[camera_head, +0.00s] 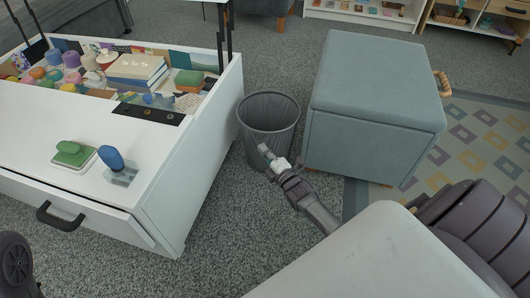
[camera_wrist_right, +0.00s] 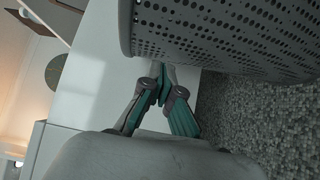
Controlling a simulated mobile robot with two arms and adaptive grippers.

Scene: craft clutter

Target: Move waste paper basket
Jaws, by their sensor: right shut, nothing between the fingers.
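The waste paper basket (camera_head: 268,112) is a dark grey perforated bin. It stands upright on the carpet between the white cabinet and the blue-grey ottoman in the head view. Its perforated wall (camera_wrist_right: 225,35) fills the top right of the right wrist view. My right gripper (camera_head: 266,152) is shut and empty at the near side of the basket, low by its wall. In the right wrist view the gripper's fingers (camera_wrist_right: 165,88) are close below the basket's edge; I cannot tell whether they touch it. My left gripper is not in view.
The white cabinet (camera_head: 190,185) with an open top of craft things is close on the left. The ottoman (camera_head: 355,145) stands close on the right, beside a patterned rug (camera_head: 480,150). Bare carpet (camera_head: 240,225) lies in front of the basket.

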